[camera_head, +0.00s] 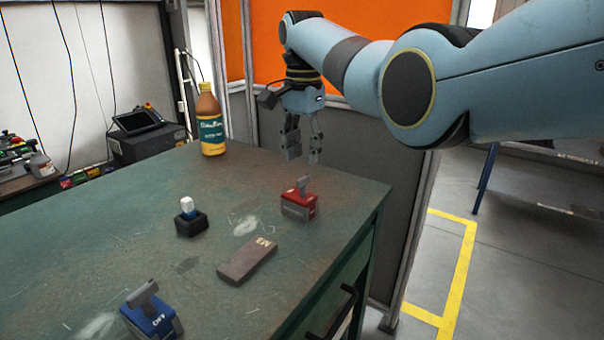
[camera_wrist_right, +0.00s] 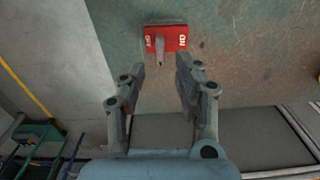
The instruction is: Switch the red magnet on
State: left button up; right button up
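The red magnet (camera_head: 300,208) is a small red block with a grey lever (camera_head: 303,185) on top, standing near the right edge of the green bench. In the wrist view the red magnet (camera_wrist_right: 181,37) lies ahead of the fingertips, its lever (camera_wrist_right: 160,50) towards the left part of its top; white lettering at both ends is too small to read surely. My right gripper (camera_head: 303,155) is open and empty, above the bench and beyond the magnet. In the wrist view the right gripper (camera_wrist_right: 160,68) has its fingers apart, not touching the lever. My left gripper is not in view.
A blue magnet (camera_head: 153,320) marked OFF stands at the front left. A dark flat block (camera_head: 247,262) and a black holder (camera_head: 191,228) with a white-and-blue item lie between. A bottle (camera_head: 211,134) stands at the back. The green bench (camera_head: 110,230) ends right of the red magnet.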

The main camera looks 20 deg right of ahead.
aim_at(303, 177)
notch_tip(303, 177, down, 4)
jog(key=shift+r+b, duration=0.15)
jog(key=shift+b, duration=0.15)
jog(key=shift+f, duration=0.9)
jog(key=shift+c, duration=2.4)
grip_shut()
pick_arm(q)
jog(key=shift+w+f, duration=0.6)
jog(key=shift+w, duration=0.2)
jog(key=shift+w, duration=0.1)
